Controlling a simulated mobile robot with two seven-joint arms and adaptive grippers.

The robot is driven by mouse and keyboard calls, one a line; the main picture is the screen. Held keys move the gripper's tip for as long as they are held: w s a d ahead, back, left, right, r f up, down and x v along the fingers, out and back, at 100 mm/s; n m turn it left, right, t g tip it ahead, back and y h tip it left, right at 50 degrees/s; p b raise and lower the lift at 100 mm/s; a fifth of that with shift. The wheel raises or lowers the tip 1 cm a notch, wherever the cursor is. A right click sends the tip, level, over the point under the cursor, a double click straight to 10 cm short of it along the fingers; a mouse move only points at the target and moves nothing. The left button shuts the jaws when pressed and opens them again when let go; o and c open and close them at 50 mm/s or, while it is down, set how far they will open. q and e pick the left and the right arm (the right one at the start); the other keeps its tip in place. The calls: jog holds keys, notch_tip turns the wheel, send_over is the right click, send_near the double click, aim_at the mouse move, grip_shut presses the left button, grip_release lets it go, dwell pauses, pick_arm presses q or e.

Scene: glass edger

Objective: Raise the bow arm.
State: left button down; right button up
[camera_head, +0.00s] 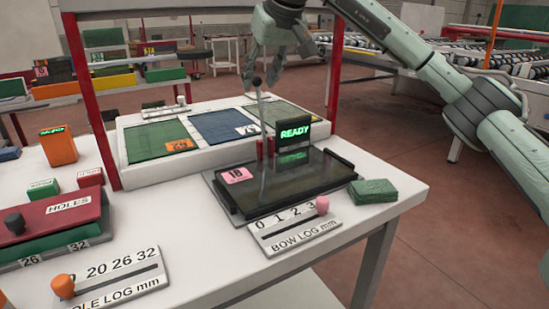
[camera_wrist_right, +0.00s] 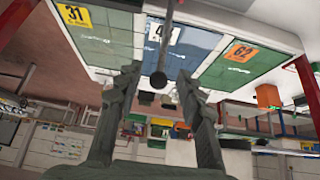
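The bow arm (camera_head: 264,140) is a thin grey rod with a dark round knob (camera_head: 257,82) at its top. It stands nearly upright over the black glass-topped gauge bed (camera_head: 290,186). My right gripper (camera_head: 262,82) is above the bed with its fingers pointing down, close around the knob. In the right wrist view, the fingers of my right gripper (camera_wrist_right: 160,85) are spread apart, and the knob (camera_wrist_right: 158,80) shows between them with a gap on each side. My left gripper is not in view.
A display reading READY (camera_head: 295,132) stands behind the bed. The bow log slider (camera_head: 297,230) has its pink knob near 3. Green pads (camera_head: 373,190) lie to the right. Numbered glass panels (camera_head: 222,126) lie behind. A red post (camera_head: 335,70) rises close beside my right arm.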

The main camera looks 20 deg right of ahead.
jog(key=s+d+r, duration=0.1)
jog(key=s+r, duration=0.2)
jog(key=s, duration=0.3)
jog(key=shift+s, duration=0.35)
dwell(0.4)
